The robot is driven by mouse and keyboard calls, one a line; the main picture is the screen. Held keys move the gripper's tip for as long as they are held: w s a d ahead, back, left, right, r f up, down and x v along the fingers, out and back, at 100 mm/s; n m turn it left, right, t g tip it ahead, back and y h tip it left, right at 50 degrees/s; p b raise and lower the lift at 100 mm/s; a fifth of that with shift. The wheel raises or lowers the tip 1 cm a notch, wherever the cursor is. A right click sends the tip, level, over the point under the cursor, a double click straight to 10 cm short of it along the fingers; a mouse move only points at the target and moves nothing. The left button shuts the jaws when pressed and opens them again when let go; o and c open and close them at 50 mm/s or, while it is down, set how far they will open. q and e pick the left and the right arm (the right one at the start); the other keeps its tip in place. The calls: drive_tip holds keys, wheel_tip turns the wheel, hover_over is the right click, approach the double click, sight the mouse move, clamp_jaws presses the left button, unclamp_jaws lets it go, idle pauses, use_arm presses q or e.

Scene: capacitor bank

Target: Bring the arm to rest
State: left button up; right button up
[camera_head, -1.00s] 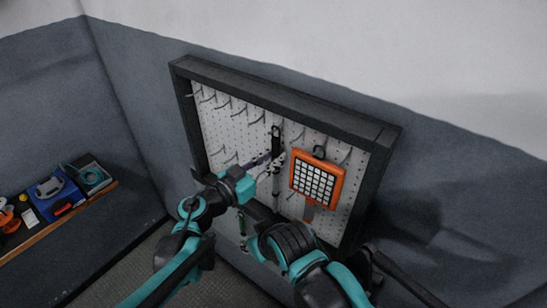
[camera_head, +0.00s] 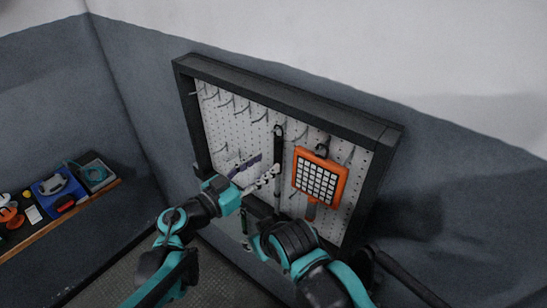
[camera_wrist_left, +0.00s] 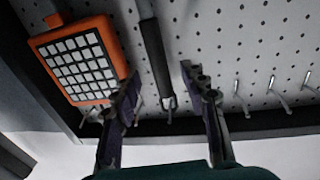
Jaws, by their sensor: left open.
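My left gripper (camera_head: 258,170) is in front of the lower middle of the pegboard (camera_head: 230,125). Its fingers are spread and nothing is between them. In the left wrist view the two open fingers of this gripper (camera_wrist_left: 158,82) point toward the board. A long dark tool (camera_head: 278,155) hangs on the board just beyond the fingers. In the wrist view this tool (camera_wrist_left: 154,50) shows between and behind the fingertips, apart from them. My right arm shows at the bottom centre, but I see no right gripper.
An orange tool with a white grid face (camera_head: 319,178) hangs to the right of the dark tool. Several empty hooks (camera_head: 222,100) project from the board. A thick dark frame (camera_head: 285,97) surrounds it. A shelf (camera_head: 62,224) with several small items stands at the left.

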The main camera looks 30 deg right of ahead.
use_arm(q)
drive_tip(key=w+a+r+n+t+y+b, duration=0.1)
drive_tip(key=w+a+n+t+y+b, duration=0.3)
drive_tip(key=a, duration=0.6)
drive_tip(key=w+a+r+n+t+y+b, duration=0.1)
drive_tip(key=w+a+n+t+b, duration=0.15)
drive_tip(key=a+t, duration=0.6)
drive_tip(key=w+a+f+n+y+b, duration=0.1)
drive_tip(key=a+f+n+y+b, duration=0.2)
drive_tip(key=a, duration=0.4)
drive_tip(key=w+a+f+n+y+b, duration=0.1)
drive_tip(key=a+f+n+y, duration=0.2)
drive_tip(key=a+y, duration=0.3)
drive_tip(key=s+a+f+n+g+y+b, duration=0.2)
drive_tip(key=s+a+f, duration=0.1)
drive_tip(key=a+f, duration=0.35)
drive_tip(key=s+a+f+n+g+y+b, duration=0.1)
drive_tip(key=s+a+f+g+y+b, duration=0.3)
drive_tip(key=f, duration=0.4)
drive_tip(key=s+f+g+h+b, duration=0.2)
drive_tip(key=s+f+g, duration=0.2)
drive_tip(key=s+f, duration=0.8)
drive_tip(key=shift+a+f+h, duration=0.3)
drive_tip(key=shift+a+f, duration=0.05)
drive_tip(key=shift+f, duration=0.3)
